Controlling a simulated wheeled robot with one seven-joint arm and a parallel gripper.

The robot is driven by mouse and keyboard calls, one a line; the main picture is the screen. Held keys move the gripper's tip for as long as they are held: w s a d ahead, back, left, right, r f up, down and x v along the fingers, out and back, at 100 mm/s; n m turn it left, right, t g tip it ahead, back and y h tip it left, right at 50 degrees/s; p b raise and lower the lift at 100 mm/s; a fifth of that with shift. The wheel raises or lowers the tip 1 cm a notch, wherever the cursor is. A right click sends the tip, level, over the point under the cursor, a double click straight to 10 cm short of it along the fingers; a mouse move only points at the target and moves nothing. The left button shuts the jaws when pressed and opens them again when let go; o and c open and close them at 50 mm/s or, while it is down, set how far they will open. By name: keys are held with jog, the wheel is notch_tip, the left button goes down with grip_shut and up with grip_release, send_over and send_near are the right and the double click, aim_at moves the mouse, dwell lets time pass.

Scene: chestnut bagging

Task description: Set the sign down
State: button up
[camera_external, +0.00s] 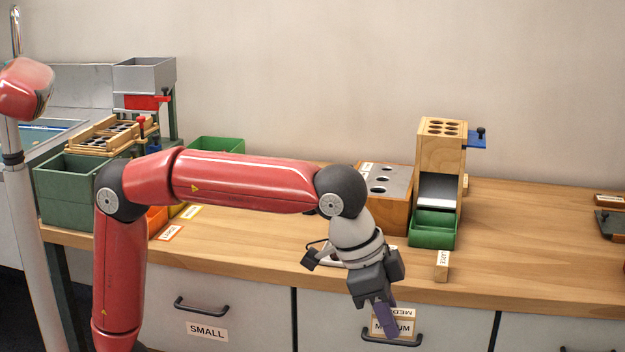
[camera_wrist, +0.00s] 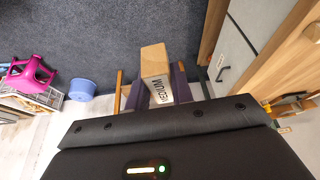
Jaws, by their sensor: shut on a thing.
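The sign is a small wooden block with a white MEDIUM label (camera_wrist: 156,72), between my gripper's purple fingers (camera_wrist: 155,88) in the wrist view. My gripper (camera_external: 388,322) is shut on it and points down in front of the counter's front edge. In the outside view only a bit of the sign (camera_external: 405,312) shows beside the fingers, with a few letters readable. It is in front of a drawer with its own MEDIUM label, below the worktop (camera_external: 500,277).
A LARGE sign block (camera_external: 442,265) stands at the counter's front edge, before a wooden dispenser (camera_external: 441,150) with a green tray (camera_external: 433,230). A box with holes (camera_external: 384,190) stands left of it. Green bins (camera_external: 75,190) are at left. The counter at right is mostly bare.

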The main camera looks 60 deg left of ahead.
aim_at(386, 295)
notch_tip(386, 295, up, 3)
jog(key=shift+r, duration=0.1)
jog(key=w+a+n+y, duration=0.1)
jog(key=w+a+n, duration=0.1)
jog(key=w+a, duration=0.95)
jog(key=w+a+n, duration=0.2)
jog(key=w+a, duration=0.7)
jog(key=a, duration=0.5)
jog(key=w+a+n+t+y, duration=0.15)
jog(key=a+n, duration=0.25)
jog(key=a, duration=2.7)
jog(key=shift+g+y, duration=0.25)
jog(key=f, duration=0.4)
jog(key=f+b, duration=0.1)
jog(key=f, duration=0.3)
jog(key=w+f, duration=0.1)
jog(key=f, duration=0.4)
jog(key=shift+d, duration=0.15)
jog(key=shift+f, duration=0.15)
